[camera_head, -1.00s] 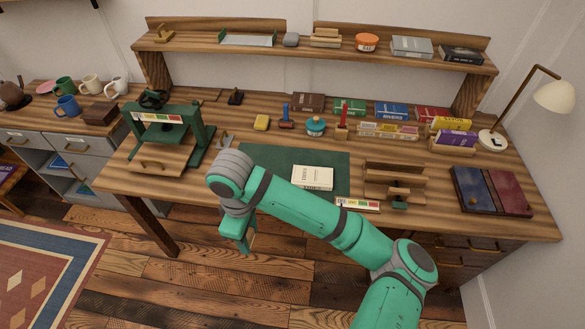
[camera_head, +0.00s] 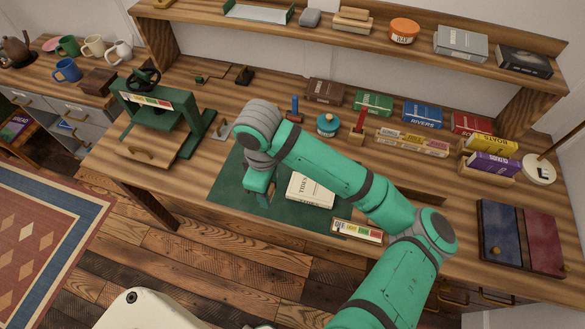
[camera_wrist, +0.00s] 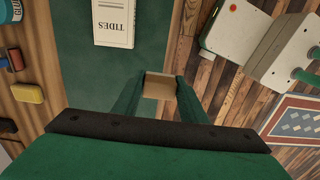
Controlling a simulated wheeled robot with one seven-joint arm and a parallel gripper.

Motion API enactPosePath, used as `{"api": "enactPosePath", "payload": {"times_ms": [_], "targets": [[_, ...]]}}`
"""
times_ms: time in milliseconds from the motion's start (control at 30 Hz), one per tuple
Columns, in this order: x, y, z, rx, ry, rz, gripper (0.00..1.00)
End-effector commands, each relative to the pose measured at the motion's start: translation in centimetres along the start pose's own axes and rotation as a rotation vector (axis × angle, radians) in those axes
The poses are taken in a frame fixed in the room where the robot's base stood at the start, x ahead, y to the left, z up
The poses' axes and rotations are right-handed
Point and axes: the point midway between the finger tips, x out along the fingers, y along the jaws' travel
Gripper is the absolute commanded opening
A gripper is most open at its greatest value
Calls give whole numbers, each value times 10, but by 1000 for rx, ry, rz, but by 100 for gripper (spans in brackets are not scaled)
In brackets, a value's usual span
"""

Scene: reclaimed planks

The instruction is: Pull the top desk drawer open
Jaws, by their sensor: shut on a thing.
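The desk drawers (camera_head: 448,296) are under the right end of the desk, at the bottom edge of the head view. Their grey fronts and brass handles show only in part, and my arm hides some of them. How far the top drawer is out cannot be told. My gripper (camera_head: 268,198) is well to the left of them, over the front of the green desk mat (camera_head: 228,192). In the wrist view my gripper (camera_wrist: 158,84) is shut on a small tan block (camera_wrist: 158,86) between its fingertips.
A white book (camera_head: 309,191) lies on the mat beside my gripper. A green press (camera_head: 160,110) stands to the left. A colour-labelled strip (camera_head: 357,231) lies near the front edge. Open floor (camera_head: 190,265) is in front.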

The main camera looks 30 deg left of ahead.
Motion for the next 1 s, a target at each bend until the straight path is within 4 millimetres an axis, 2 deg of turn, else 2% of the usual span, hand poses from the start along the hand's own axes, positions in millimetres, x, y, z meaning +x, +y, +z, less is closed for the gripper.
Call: {"api": "enactPosePath", "payload": {"times_ms": [167, 500, 600, 800, 1000], "targets": [[9, 18, -8, 3, 1, -3, 17], [41, 84, -35, 5, -1, -2, 17], [59, 97, -40, 5, -3, -3, 17], [85, 118, -49, 2, -2, -1, 17], [95, 125, -53, 1, -1, 0, 17]]}}
